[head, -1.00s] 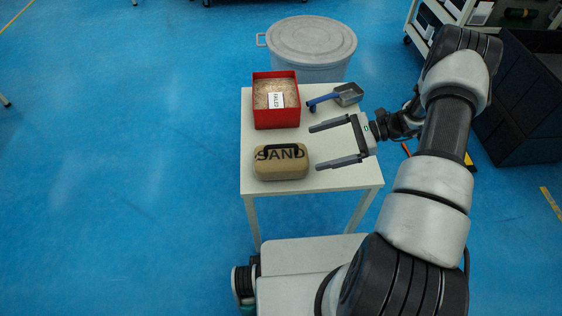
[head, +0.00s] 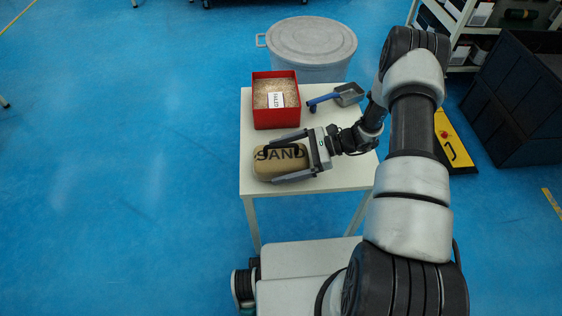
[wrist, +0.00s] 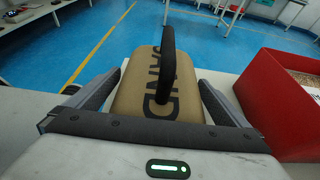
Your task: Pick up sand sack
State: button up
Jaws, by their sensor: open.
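The sand sack (head: 278,163) is a tan block with dark "SAND" lettering and a black handle, lying on the white table (head: 335,180). My gripper (head: 279,159) is open, with one finger along the far side of the sack and one along its near side. In the wrist view the sack (wrist: 187,100) lies between the two spread fingers (wrist: 158,97), its black handle standing up in the middle. Some space shows beside the fingers, and I cannot tell whether either touches the sack.
A red box (head: 275,118) of granular material with a "FAILED" label stands just behind the sack. A blue-handled scoop (head: 335,97) lies at the table's back right. A grey lidded bin (head: 310,45) stands behind the table. A dark crate (head: 515,105) is at right.

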jog(key=c, duration=1.7)
jog(key=shift+r, duration=0.15)
jog(key=shift+c, duration=1.4)
jog(key=shift+r, duration=0.1)
